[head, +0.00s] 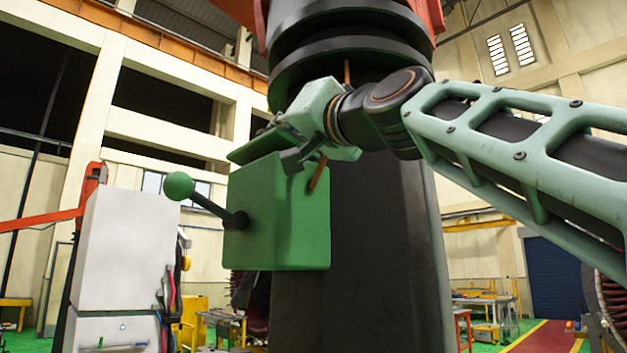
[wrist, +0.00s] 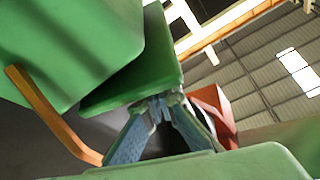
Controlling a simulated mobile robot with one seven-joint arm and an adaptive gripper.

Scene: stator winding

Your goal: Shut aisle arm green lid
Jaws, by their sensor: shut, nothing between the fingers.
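The green box (head: 278,215) is on the front of a dark column. Its green lid (head: 254,147) shows as a tilted plate above the box top, with a gap under it, so it stands partly open. My gripper (head: 293,160) is at the box's upper edge, beside the lid, its fingers shut and empty. In the wrist view my fingertips (wrist: 163,103) come together against or just in front of a green panel (wrist: 150,65); I cannot tell if they touch it. A second, larger green panel (wrist: 65,45) fills the upper left.
A lever with a green ball knob (head: 179,186) sticks out left from the box. A thin orange bar (head: 318,175) runs near the box's upper right, close to my gripper. The dark column (head: 385,260) stands right behind. A white cabinet (head: 125,250) is at left.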

